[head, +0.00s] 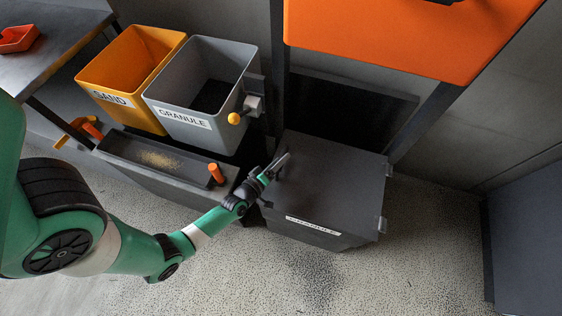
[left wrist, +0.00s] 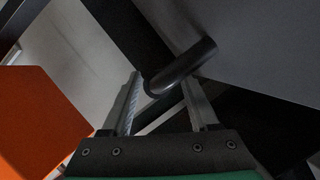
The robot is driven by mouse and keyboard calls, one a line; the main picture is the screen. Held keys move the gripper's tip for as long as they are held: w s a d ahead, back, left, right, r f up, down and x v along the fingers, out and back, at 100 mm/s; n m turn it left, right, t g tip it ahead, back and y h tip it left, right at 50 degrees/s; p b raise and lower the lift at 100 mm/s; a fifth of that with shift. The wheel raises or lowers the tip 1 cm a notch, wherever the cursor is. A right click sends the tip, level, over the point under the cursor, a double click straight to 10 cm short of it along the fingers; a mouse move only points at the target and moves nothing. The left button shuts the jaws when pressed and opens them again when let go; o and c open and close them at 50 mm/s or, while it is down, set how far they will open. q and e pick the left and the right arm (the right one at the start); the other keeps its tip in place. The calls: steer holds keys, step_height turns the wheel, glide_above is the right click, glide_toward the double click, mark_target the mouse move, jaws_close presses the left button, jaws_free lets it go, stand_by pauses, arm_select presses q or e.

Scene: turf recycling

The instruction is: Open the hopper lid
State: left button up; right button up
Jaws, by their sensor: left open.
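The hopper lid (head: 335,172) is a flat dark grey panel, lying shut on a dark grey box with a white label (head: 313,226). Hinge-like brackets (head: 386,169) show on its right edge. My left gripper (head: 279,163) is at the lid's left side, jaws open. In the left wrist view, a dark round bar handle (left wrist: 185,65) stands out from a grey panel (left wrist: 258,45), and its near end lies between the open fingers (left wrist: 163,82). I cannot tell whether the fingers touch it. My right gripper is not in view.
An orange panel (head: 385,35) overhangs behind the box. A grey GRANULE bin (head: 190,105) and a yellow SAND bin (head: 110,75) stand to the left, behind a dark trough (head: 130,150) with an orange knob (head: 215,173). The speckled floor (head: 420,265) in front is clear.

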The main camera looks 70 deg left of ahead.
arm_select(q)
steer(key=shift+w+a, duration=0.2)
steer(key=shift+w, duration=0.2)
jaws_close()
stand_by(1.2)
